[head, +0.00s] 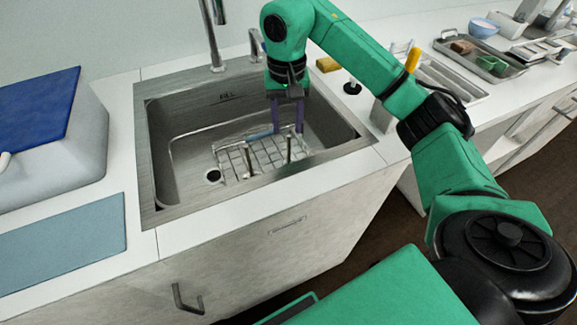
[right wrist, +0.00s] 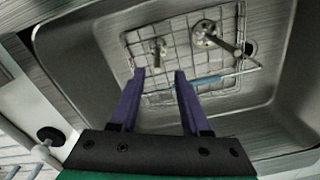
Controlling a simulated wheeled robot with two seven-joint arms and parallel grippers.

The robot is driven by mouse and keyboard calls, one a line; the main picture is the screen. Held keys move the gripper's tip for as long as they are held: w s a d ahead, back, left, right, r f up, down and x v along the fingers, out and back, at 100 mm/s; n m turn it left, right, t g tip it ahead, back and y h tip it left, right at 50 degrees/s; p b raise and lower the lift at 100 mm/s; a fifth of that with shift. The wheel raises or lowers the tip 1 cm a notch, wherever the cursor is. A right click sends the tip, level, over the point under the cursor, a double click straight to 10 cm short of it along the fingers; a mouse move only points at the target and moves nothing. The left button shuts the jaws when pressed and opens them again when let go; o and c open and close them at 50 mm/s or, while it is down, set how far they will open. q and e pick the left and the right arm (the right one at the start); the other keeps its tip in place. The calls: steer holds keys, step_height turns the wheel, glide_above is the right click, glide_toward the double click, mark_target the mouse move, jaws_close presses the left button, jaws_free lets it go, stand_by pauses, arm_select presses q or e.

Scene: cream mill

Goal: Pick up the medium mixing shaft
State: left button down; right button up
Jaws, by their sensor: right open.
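Two thin metal shafts stand on the wire rack (head: 262,166) in the sink: a left shaft (head: 248,160) and a right shaft (head: 289,150). In the right wrist view, one shaft has a broad round foot (right wrist: 205,34) near the drain; the other shaft (right wrist: 158,50) has a smaller foot. I cannot tell which is the medium one. My right gripper (head: 287,129) is open and empty, with purple fingers pointing down into the sink. In the right wrist view, the fingertips (right wrist: 159,74) appear just below the smaller-footed shaft, apparently not around it.
A blue-handled stick (right wrist: 212,80) lies across the rack. The steel sink (head: 165,205) has walls around the rack, a drain (head: 213,176) and a tall faucet (head: 216,45) behind. A yellow sponge (head: 327,65) and black stopper (head: 352,88) sit right of the sink.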

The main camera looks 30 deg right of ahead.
mark_target(289, 155)
steer(key=f, duration=0.5)
steer(key=f+p, duration=0.1)
steer(key=f, duration=0.5)
steer(key=shift+s+d+f, duration=0.1)
steer(key=shift+d, duration=0.1)
jaws_close()
